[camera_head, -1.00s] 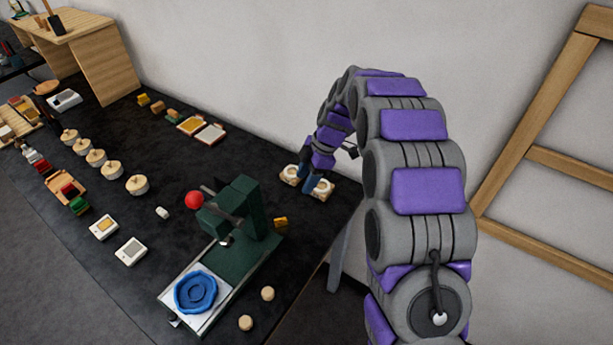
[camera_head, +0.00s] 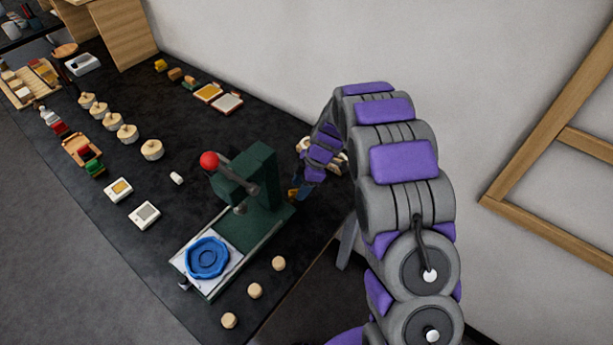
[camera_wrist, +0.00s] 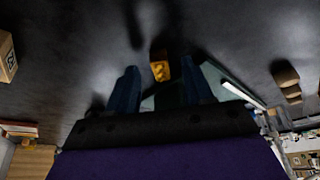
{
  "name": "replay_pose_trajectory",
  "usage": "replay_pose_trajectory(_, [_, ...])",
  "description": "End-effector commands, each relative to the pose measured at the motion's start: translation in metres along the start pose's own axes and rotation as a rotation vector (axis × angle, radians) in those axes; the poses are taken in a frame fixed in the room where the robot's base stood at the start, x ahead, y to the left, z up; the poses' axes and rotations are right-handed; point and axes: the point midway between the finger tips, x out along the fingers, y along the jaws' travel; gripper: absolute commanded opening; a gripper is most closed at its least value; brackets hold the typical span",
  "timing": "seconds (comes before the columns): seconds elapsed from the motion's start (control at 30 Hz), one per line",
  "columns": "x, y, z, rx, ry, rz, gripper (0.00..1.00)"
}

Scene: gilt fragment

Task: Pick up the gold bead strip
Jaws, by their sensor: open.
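A small gold piece, which looks like the gold bead strip (camera_wrist: 160,69), lies on the dark table and shows between my fingertips in the wrist view. In the head view the gold strip (camera_head: 292,194) is a small patch right of the green press, partly hidden by my gripper. My gripper (camera_wrist: 159,82) is open, with one dark blue finger on each side of the strip. I cannot tell how high the fingertips are above the table. In the head view my gripper (camera_head: 303,190) points down beside the press.
The green press (camera_head: 246,192) with a red knob stands close on the left, with a blue ring (camera_head: 208,257) on its base. A cream piece (camera_head: 335,149) sits behind my wrist. Several round wooden discs (camera_head: 255,291) lie in front. The table's right edge is close.

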Motion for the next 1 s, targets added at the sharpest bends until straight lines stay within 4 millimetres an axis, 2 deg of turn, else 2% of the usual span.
replay_pose_trajectory(0.2, [0.014, 0.0, 0.0, 0.001, -0.001, 0.002, 0.51])
replay_pose_trajectory(0.53, [0.015, 0.0, 0.001, 0.001, 0.0, 0.001, 0.49])
replay_pose_trajectory(1.0, [0.016, 0.0, 0.001, 0.001, 0.0, 0.0, 0.04])
